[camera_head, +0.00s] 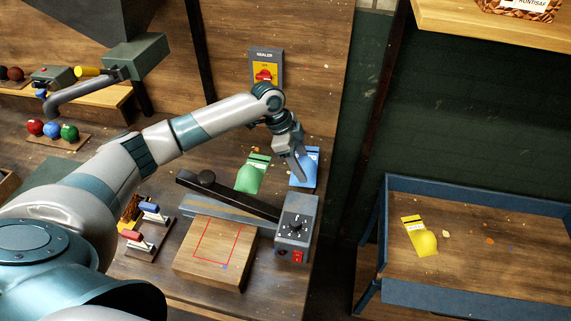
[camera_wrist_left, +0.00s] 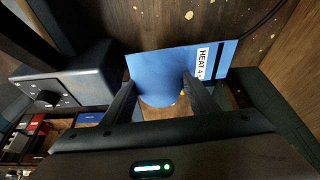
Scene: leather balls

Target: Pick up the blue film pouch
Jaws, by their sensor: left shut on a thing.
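The blue film pouch (camera_head: 312,163) is at the back right of the workbench, behind the sealer's control box. It is a flat blue sheet with a white label, and it also shows in the left wrist view (camera_wrist_left: 162,66). My left gripper (camera_head: 301,178) reaches down to it and is shut on it. In the left wrist view the two fingers (camera_wrist_left: 158,83) stand at the pouch's near part. I cannot tell whether the pouch is clear of the bench. My right gripper is not in view.
A green pouch (camera_head: 252,174) lies left of the blue one. The sealer's control box (camera_head: 297,223) and dark sealing arm (camera_head: 235,198) stand in front, by a wooden block (camera_head: 214,254). A blue-rimmed tray (camera_head: 472,190) with a yellow pouch (camera_head: 424,241) is at the right.

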